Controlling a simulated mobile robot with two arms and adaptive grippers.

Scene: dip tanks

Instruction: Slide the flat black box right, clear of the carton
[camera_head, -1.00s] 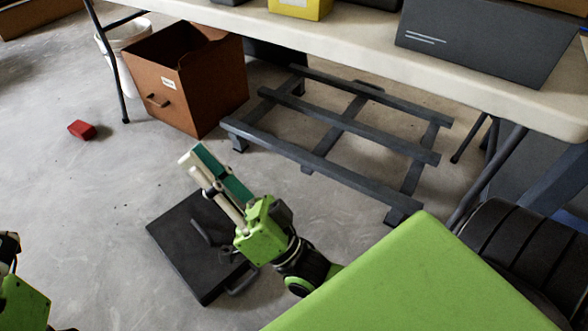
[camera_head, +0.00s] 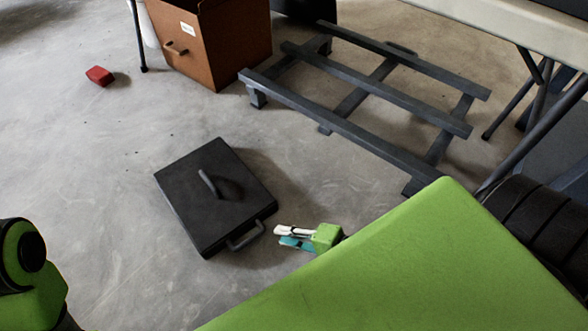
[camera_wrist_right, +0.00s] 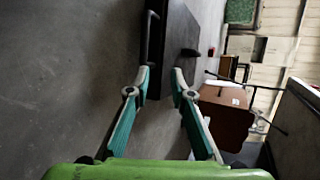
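The flat black box (camera_head: 190,205) lies on the concrete floor, with a raised grip on its lid and a bar handle (camera_head: 246,236) on its near right side. The brown carton (camera_head: 225,50) stands farther back, with bare floor between it and the box. My right gripper (camera_head: 277,238) is low, just right of the bar handle, its fingers pointing left towards the box. In the right wrist view, the fingers (camera_wrist_right: 162,77) are apart, with the box (camera_wrist_right: 178,38) ahead; I cannot tell whether they touch it. Only a link of my left arm shows; its gripper is out of view.
A small red block (camera_head: 99,75) lies at the back left. The floor left of the black box is clear.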

